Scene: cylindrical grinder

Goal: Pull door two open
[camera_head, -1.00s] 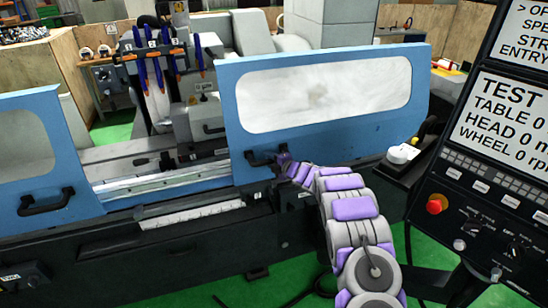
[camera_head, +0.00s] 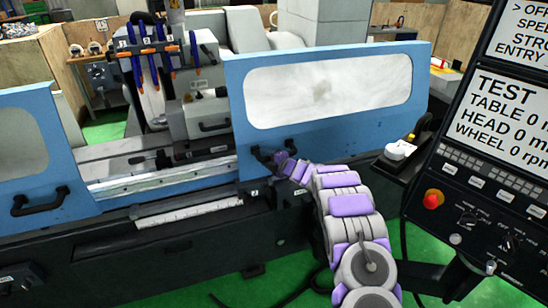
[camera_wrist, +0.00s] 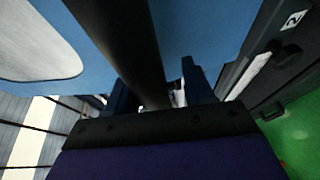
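Door two is the blue sliding door (camera_head: 300,140) with a large window, at the right of the machine in the head view. Its black handle (camera_head: 262,157) is at its lower left. My gripper (camera_head: 280,158) is at this handle, with my arm reaching in from the lower right. In the wrist view the dark handle bar (camera_wrist: 128,45) runs between the two fingers of my gripper (camera_wrist: 160,88). The fingers stand apart, with a gap beside the right one. Contact with the bar is hard to tell. A "2" label (camera_wrist: 292,20) shows on the dark machine base.
The other blue door (camera_head: 60,150) with its handle (camera_head: 40,202) is at the left. Between the doors the grinder's inside and table (camera_head: 150,172) are exposed. A control console (camera_head: 480,170) stands close at the right. Green floor (camera_head: 235,288) lies in front, with a cable.

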